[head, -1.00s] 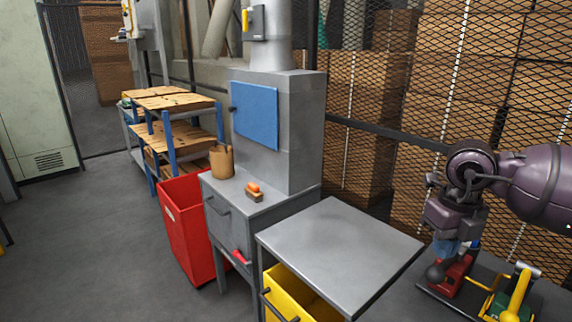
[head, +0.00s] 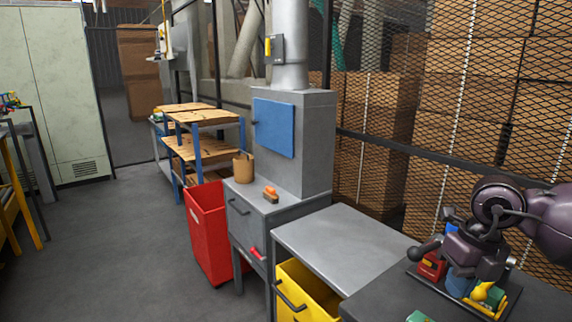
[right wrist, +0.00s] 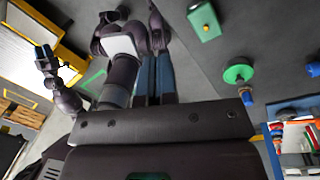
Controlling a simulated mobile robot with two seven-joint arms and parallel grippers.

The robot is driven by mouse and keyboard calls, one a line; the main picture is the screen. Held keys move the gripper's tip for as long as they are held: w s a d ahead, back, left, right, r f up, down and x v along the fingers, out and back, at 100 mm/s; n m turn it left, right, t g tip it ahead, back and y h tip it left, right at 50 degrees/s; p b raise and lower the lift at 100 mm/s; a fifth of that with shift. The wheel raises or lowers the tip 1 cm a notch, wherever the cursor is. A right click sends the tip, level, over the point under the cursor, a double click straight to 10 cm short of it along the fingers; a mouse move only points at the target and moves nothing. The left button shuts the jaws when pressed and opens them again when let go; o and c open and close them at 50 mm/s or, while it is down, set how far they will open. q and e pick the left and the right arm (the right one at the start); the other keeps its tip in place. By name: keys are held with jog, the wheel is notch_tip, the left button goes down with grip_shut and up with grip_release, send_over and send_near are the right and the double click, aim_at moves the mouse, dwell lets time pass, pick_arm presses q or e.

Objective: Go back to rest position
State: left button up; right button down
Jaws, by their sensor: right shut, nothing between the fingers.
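My right gripper (head: 460,284) is at the lower right of the head view, over the dark bench. Its blue fingers point down and are shut with nothing between them. The fingers also show close together in the right wrist view (right wrist: 155,78). Behind and around them on a dark tray (head: 508,297) are a red item (head: 431,266) and a yellow and green item (head: 487,293), partly hidden by my wrist. My left gripper is out of the head view. A dark arm end at the left of the right wrist view (right wrist: 45,58) looks like it, too small to read.
A grey table (head: 340,243) with a yellow drawer (head: 305,295) stands left of the dark bench (head: 385,297). Beyond are a grey cabinet with a blue door (head: 274,128), a red bin (head: 205,232) and a wooden-shelved rack (head: 200,118). A mesh fence (head: 400,110) closes the right. Floor at left is clear.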

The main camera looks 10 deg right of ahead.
jog(key=s+a+f+y, duration=0.1)
jog(key=a+f+y, duration=0.1)
jog(key=a+y, duration=0.95)
jog(key=w+a+r+m+t+y, duration=0.1)
jog(key=a+r+m+t+y, duration=0.35)
jog(key=a+m+t, duration=0.35)
jog(key=s+d+f+m+t+h, duration=0.2)
jog(key=d+f+m+t+h, duration=0.85)
jog(key=m+h, duration=1.05)
jog(key=s+f+m+g+y, duration=0.3)
jog(key=s+f+m+g, duration=0.4)
jog(key=s+f+g, duration=1)
jog(key=w+f+n+t, duration=0.1)
jog(key=w+f+t, duration=0.4)
jog(key=f+t, duration=0.3)
jog(key=shift+w+d+f+t, duration=0.2)
jog(key=shift+w+d+t, duration=0.15)
jog(key=shift+t, duration=0.4)
